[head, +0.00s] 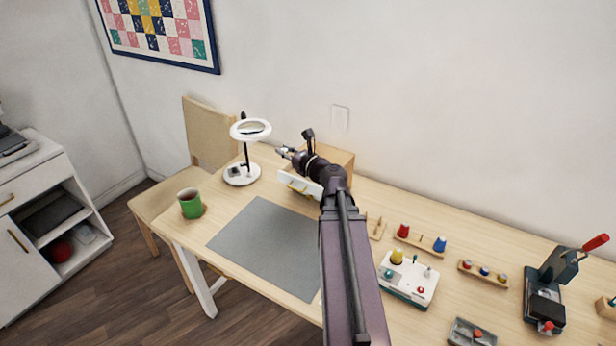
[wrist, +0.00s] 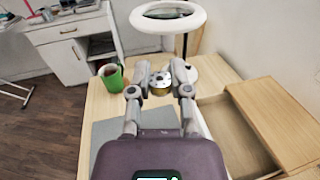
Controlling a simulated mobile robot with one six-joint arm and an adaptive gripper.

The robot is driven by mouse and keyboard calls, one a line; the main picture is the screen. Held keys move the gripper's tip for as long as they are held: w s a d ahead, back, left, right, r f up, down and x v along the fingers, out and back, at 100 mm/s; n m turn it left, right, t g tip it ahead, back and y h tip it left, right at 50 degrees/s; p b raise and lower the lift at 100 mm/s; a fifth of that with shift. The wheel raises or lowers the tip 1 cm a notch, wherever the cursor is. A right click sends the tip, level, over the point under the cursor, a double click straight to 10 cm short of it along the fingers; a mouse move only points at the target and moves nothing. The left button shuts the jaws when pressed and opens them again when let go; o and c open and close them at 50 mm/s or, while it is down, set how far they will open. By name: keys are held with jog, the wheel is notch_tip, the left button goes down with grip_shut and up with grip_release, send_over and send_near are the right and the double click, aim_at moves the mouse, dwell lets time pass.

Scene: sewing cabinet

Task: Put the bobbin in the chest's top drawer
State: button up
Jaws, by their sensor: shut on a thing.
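My gripper (wrist: 160,77) is shut on the bobbin (wrist: 160,86), a small round piece with a grey face and brassy side, held between the fingertips. In the head view my gripper (head: 283,152) is small, just left of the wooden chest (head: 338,156). The chest also shows at the right of the wrist view (wrist: 275,105). Its top drawer (head: 300,187) is pulled out, with a white front and yellow handle. In the wrist view the drawer's visible inside (wrist: 235,140) looks empty, and the bobbin is left of it. My arm hides part of the chest.
A white ring lamp (head: 250,130) stands close to my gripper; its ring (wrist: 168,15) shows beyond the bobbin. A green mug (head: 190,204) stands at the table's left end. A grey mat (head: 265,245) lies in front. Several sewing items stand at right.

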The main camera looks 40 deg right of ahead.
jog(key=shift+w, duration=0.15)
jog(key=shift+w+d+f, duration=0.1)
jog(key=shift+d, duration=0.05)
jog(key=w+d+f+b, duration=0.2)
jog(key=d, duration=0.5)
jog(key=w+d+f+b, duration=0.2)
jog(key=w+d+b, duration=0.1)
jog(key=d, duration=0.5)
jog(key=shift+d+f, duration=0.15)
jog(key=shift+f, duration=0.2)
jog(key=shift+w+f, duration=0.1)
jog(key=shift+f, duration=0.05)
jog(key=shift+f+b, duration=2.9)
jog(key=shift+b, duration=0.1)
jog(key=o, duration=0.7)
jog(key=shift+o, duration=0.2)
